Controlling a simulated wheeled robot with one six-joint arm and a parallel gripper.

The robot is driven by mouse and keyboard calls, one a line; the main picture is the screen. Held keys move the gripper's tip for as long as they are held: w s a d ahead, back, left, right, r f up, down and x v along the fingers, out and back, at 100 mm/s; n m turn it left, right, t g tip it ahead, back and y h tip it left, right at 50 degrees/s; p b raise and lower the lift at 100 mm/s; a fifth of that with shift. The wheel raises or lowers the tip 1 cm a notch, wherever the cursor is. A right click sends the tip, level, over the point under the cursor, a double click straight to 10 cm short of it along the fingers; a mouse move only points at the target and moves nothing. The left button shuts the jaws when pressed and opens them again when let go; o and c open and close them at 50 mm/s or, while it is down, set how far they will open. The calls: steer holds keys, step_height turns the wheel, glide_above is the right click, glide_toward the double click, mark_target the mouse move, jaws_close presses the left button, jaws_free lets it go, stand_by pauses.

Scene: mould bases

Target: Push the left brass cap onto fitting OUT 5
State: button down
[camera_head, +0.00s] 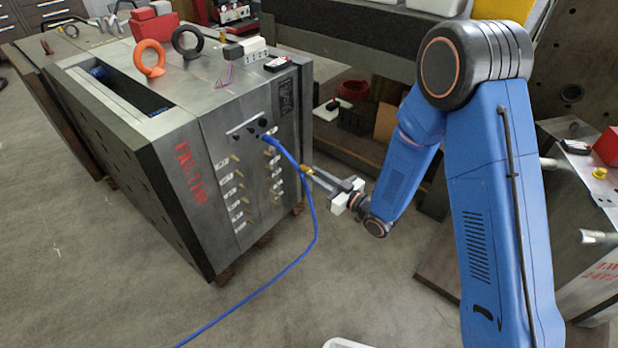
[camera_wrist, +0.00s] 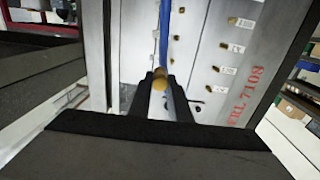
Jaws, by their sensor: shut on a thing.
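My gripper (camera_head: 310,171) is shut on a small brass cap (camera_head: 306,169), in front of the right part of the mould face. In the wrist view the cap (camera_wrist: 159,84) shows as a round brass end between the black fingertips (camera_wrist: 160,92). The steel mould base (camera_head: 190,185) carries two columns of small brass fittings with white labels, the left column (camera_head: 236,180) and the right column (camera_head: 274,160). The labels are too small to read, so I cannot tell which fitting is OUT 5. The gripper and cap hide part of the face in the wrist view.
A blue hose (camera_head: 314,235) runs from the top of the mould face down to the floor, close beside my gripper; it also shows in the wrist view (camera_wrist: 165,30). An orange eyebolt (camera_head: 149,58) stands on top. A dark bench (camera_head: 350,50) is behind.

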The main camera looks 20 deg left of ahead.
steer(key=w+a+g, duration=0.1)
steer(key=a, duration=0.9)
steer(key=shift+w+a+r+n, duration=0.2)
steer(key=shift+w+r+n, duration=0.1)
steer(key=shift+n, duration=0.1)
steer(key=shift+x, duration=1.75)
stand_by(2.3)
steer(key=c, duration=1.2)
jaws_free()
steer(key=shift+r, duration=0.1)
steer(key=shift+o, duration=0.2)
steer(key=v, duration=0.7)
